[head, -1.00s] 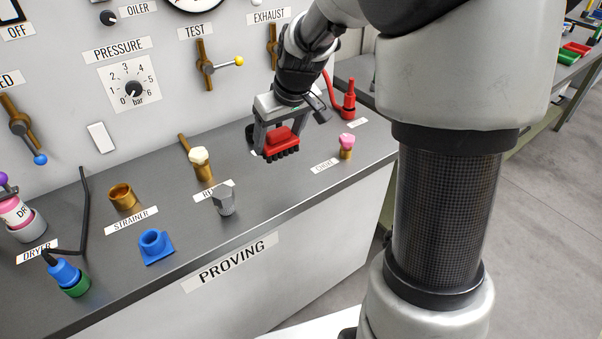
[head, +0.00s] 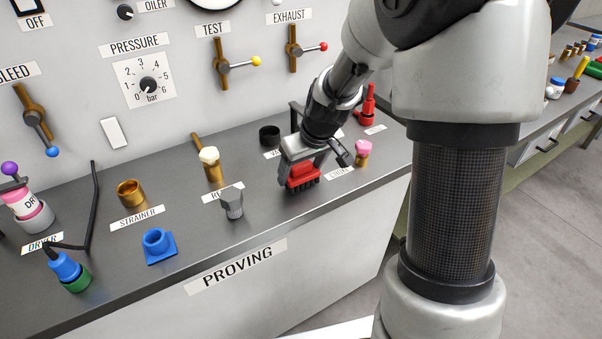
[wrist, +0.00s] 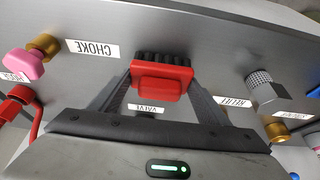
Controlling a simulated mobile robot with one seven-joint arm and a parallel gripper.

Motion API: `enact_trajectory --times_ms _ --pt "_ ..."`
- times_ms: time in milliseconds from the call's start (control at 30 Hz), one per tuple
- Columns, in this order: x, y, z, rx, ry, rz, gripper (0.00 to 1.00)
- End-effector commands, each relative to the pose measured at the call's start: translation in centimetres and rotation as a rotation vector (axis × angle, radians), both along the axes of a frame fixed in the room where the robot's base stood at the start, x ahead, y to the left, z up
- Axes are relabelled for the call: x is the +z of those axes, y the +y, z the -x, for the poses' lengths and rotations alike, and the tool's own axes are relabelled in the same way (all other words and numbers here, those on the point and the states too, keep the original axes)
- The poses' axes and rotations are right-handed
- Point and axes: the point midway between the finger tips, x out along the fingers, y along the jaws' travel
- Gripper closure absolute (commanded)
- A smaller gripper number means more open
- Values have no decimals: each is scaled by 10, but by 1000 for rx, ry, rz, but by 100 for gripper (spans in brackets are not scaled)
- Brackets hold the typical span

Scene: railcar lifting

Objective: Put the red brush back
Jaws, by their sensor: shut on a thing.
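The red brush (head: 303,175) with black bristles is held between the fingers of my gripper (head: 301,178). In the head view it is low over the grey bench top, between the grey knurled fitting and the pink-topped brass fitting. In the wrist view the red brush (wrist: 161,78) sits between the two fingertips of my gripper (wrist: 160,85), bristles pointing away from the gripper. I cannot tell whether the bristles touch the bench.
The grey bench (head: 190,243) holds a grey knurled fitting (head: 231,203), a pink-topped brass fitting (head: 362,153), a white-topped brass fitting (head: 210,163), a black ring (head: 269,136) and a red hose fitting (head: 368,104). Bare bench lies in front of the brush.

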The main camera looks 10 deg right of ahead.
Motion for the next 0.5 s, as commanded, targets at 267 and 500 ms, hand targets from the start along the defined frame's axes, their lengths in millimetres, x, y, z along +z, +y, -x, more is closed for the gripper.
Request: enact_trajectory --times_ms 267,500 --pt "-8 0 0 0 -1 1 58" --pt "-11 0 0 0 -1 0 18"
